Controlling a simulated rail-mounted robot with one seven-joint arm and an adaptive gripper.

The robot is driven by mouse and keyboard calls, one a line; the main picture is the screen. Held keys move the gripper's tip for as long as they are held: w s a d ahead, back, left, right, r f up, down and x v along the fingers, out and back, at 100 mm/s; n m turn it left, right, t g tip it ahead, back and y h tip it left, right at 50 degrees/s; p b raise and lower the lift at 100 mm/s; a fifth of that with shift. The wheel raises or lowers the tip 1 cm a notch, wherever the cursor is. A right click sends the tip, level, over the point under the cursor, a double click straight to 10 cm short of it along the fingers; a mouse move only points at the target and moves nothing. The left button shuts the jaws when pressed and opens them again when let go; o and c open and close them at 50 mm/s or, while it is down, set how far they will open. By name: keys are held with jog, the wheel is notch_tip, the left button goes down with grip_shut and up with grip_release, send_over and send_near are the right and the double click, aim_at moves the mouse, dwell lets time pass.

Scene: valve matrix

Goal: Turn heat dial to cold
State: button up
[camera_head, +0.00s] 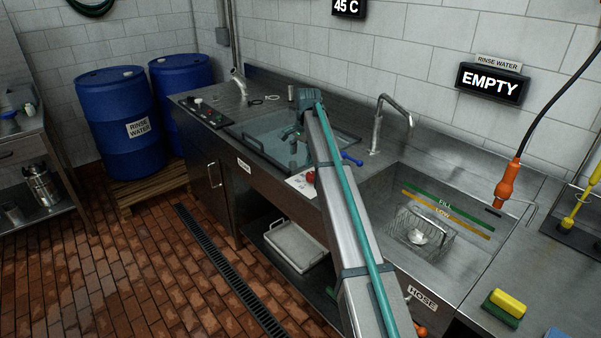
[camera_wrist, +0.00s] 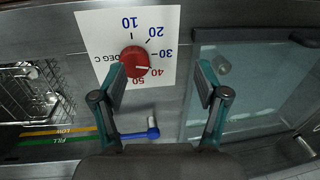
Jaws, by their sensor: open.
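The heat dial is a red round knob (camera_wrist: 135,62) on a white plate (camera_wrist: 160,20) marked DEG C with numbers 10 to 50, upside down in the wrist view. Its white pointer mark appears to point near 40. In the head view the red dial (camera_head: 311,177) shows on the counter front beside my arm. My gripper (camera_wrist: 160,67) is open and empty. Its left finger is close beside the dial's lower left edge, and its right finger is over the sink side. I cannot tell whether it touches. My gripper also shows in the head view (camera_head: 293,132).
A wall display (camera_head: 347,6) reads 45 C, and another (camera_head: 491,85) reads EMPTY. A blue-handled lever (camera_wrist: 140,134) lies near the dial. A water-filled sink (camera_head: 265,135) is on the left. A sink with a wire basket (camera_head: 422,232) is on the right.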

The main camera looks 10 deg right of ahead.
aim_at(312, 174)
jog(key=d+r+m+g+h, duration=0.1)
jog(key=d+r+m, duration=0.2)
jog(key=d, duration=0.1)
jog(key=f+p, duration=0.1)
jog(key=f, duration=0.6)
jog(key=f+p, duration=0.1)
jog(key=f, duration=0.2)
jog(key=shift+s+f+p, duration=0.25)
jog(key=shift+s+p, duration=0.1)
jog(key=c, duration=1.2)
jog(key=shift+o, duration=0.2)
